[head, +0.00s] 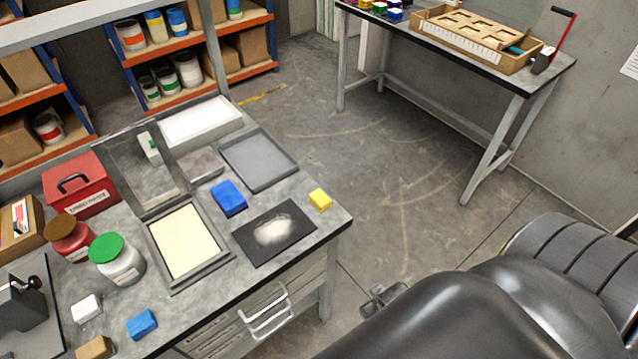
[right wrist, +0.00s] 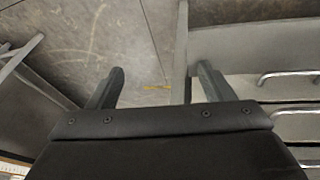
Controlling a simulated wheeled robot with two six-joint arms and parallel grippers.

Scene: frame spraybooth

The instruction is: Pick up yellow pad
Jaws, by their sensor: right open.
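A small yellow pad (head: 320,200) lies on the grey workbench (head: 215,275), close to its right corner and beside a black mat (head: 250,252) with white powder. My right gripper (right wrist: 157,75) is open and empty in the right wrist view, its two dark fingers spread over the floor beside the bench drawers. The yellow pad cannot be made out in the right wrist view. In the head view my right arm comes in from the lower right, and it is off the bench, apart from the pad. My left gripper is not in view.
A blue block (head: 229,197), a grey tray (head: 259,160) and a framed screen (head: 187,242) stand near the pad. Drawer handles (head: 267,312) jut from the bench front. A second table (head: 450,55) with a wooden box stands behind. Open floor (head: 385,190) lies between.

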